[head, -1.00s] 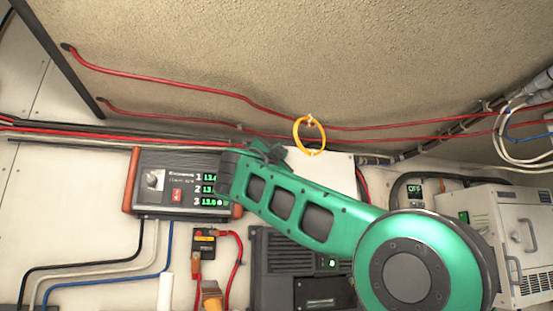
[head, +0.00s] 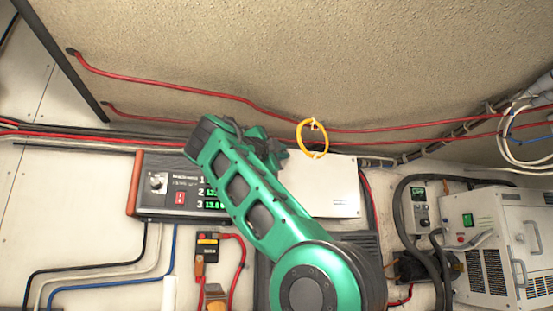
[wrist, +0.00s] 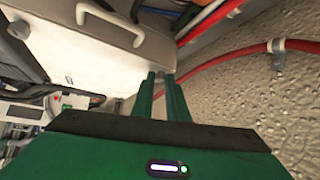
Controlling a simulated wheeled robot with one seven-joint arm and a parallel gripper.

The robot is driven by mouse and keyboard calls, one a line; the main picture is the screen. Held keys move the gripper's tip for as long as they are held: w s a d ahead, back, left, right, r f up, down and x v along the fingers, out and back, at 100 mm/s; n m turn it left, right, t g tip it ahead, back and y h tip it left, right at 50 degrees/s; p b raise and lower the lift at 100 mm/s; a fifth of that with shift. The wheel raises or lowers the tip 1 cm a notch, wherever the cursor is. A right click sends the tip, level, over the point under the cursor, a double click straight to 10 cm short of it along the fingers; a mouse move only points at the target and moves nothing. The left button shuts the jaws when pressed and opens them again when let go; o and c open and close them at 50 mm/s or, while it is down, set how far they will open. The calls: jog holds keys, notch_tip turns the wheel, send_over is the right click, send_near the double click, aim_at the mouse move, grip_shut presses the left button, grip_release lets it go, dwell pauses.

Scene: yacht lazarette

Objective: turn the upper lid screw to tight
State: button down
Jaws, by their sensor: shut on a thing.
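The white lid (head: 335,186) sits on the wall to the right of my forearm in the head view. In the head view my arm hides the fingertips and the screw.
A charger panel with green digits (head: 158,184) is partly behind my arm. Red cables (head: 400,129) and a yellow ring (head: 313,153) run close above the lid. A white cabinet (head: 505,240) stands at the right. A red cable (wrist: 225,60) passes right of my fingers.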

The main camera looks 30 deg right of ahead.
jog(key=shift+r+m+g, duration=0.2)
jog(key=shift+m+g, duration=0.1)
dwell(0.6)
jog(key=c, duration=1.7)
grip_release()
jog(key=shift+w, duration=0.1)
jog(key=shift+c, duration=0.2)
jog(key=shift+f, duration=0.1)
jog(key=v, duration=1)
jog(key=shift+a, duration=0.25)
jog(key=shift+f, duration=0.1)
